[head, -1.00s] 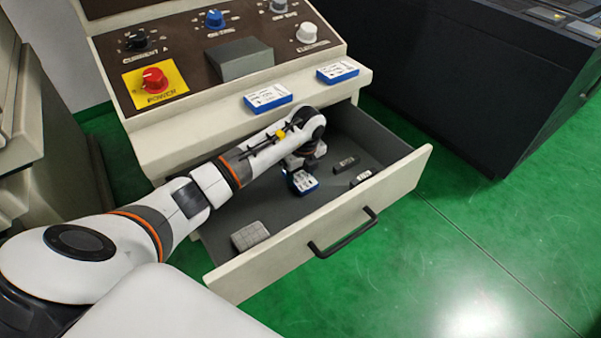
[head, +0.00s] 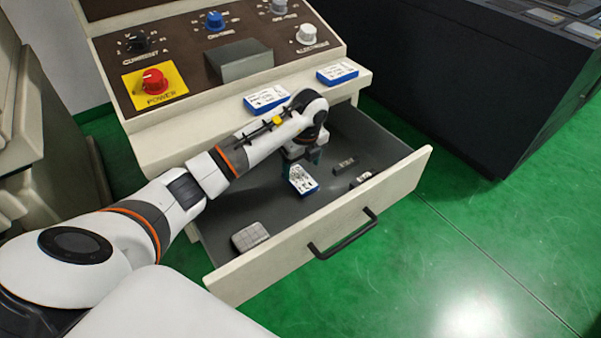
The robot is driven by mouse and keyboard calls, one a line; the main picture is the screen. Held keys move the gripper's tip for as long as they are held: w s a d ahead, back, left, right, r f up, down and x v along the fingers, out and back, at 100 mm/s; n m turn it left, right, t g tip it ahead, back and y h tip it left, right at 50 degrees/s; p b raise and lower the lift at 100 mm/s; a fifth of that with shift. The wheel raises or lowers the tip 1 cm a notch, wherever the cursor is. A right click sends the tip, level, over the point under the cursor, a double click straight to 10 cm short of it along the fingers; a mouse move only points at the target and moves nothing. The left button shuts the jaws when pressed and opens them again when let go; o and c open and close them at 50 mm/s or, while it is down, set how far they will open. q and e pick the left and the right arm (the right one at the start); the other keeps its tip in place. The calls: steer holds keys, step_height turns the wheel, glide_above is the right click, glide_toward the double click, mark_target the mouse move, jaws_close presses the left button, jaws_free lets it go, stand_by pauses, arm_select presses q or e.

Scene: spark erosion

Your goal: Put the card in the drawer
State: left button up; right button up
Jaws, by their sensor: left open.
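A blue-edged white card (head: 303,180) lies in the open drawer (head: 334,226), near its middle. My left gripper (head: 301,168) is open, just above and behind the card, with its fingers pointing down into the drawer. Two similar blue-edged cards lie on the ledge above the drawer, one at the left (head: 266,99) and one at the right (head: 337,73). My right gripper is not in view.
The drawer also holds a grey ribbed block (head: 250,237) at the left and two small dark pieces, one (head: 344,165) behind the other (head: 361,179), at the right. The control panel with knobs (head: 215,55) stands behind. Green floor is clear in front.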

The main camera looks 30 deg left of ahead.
mark_target(303, 182)
arm_select(q)
step_height(303, 182, up, 7)
steer(key=shift+s+d, duration=0.15)
steer(key=shift+d, duration=0.25)
steer(key=shift+r, duration=0.1)
